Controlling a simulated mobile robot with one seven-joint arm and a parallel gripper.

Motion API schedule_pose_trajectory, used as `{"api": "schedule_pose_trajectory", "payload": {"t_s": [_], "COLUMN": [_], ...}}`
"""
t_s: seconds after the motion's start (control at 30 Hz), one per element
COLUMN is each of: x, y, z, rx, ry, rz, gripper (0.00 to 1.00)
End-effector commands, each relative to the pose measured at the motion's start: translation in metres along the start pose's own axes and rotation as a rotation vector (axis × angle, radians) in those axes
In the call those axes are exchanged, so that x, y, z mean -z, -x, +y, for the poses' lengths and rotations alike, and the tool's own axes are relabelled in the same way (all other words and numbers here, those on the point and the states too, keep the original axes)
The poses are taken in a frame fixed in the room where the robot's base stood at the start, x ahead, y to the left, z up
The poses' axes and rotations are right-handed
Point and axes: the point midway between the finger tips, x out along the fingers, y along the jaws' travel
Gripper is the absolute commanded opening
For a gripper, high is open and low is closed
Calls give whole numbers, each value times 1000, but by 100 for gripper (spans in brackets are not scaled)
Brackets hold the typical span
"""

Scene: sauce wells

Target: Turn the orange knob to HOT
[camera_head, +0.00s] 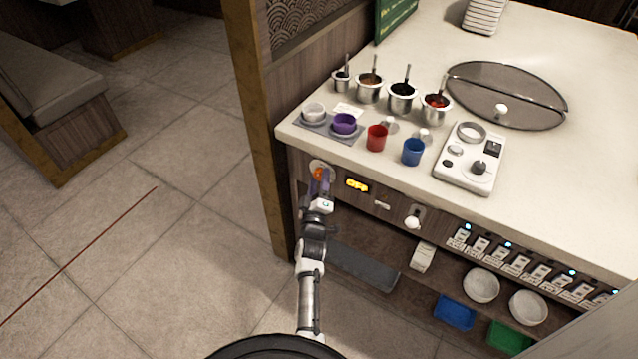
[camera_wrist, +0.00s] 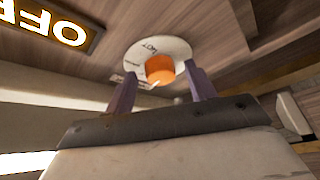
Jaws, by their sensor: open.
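The orange knob (camera_wrist: 159,69) sits on a round white dial plate (camera_wrist: 139,53) on the front panel of the counter. A "HOT" label shows on the plate in the wrist view, and the other markings are too small to read. The knob also shows in the head view (camera_head: 319,173), partly hidden by my gripper (camera_head: 320,184). In the wrist view my gripper (camera_wrist: 158,90) is open, with one purple finger on each side of the knob. I cannot tell whether the fingers touch it. An amber display reading "OFF" (camera_head: 357,185) is right of the knob in the head view.
A white lever switch (camera_head: 414,219) and a row of switches (camera_head: 520,262) are further right on the panel. Red (camera_head: 377,138) and blue cups (camera_head: 412,152) stand near the counter edge above. An open shelf with bowls (camera_head: 481,286) lies below.

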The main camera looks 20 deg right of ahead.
Motion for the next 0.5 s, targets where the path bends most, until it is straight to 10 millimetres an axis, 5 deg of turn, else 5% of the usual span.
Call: {"api": "schedule_pose_trajectory", "payload": {"t_s": [0.27,0.5], "x": [0,0], "y": [-1,-1], "z": [0,0], "rx": [0,0], "ry": [0,0], "rz": [0,0], "gripper": [54,22]}}
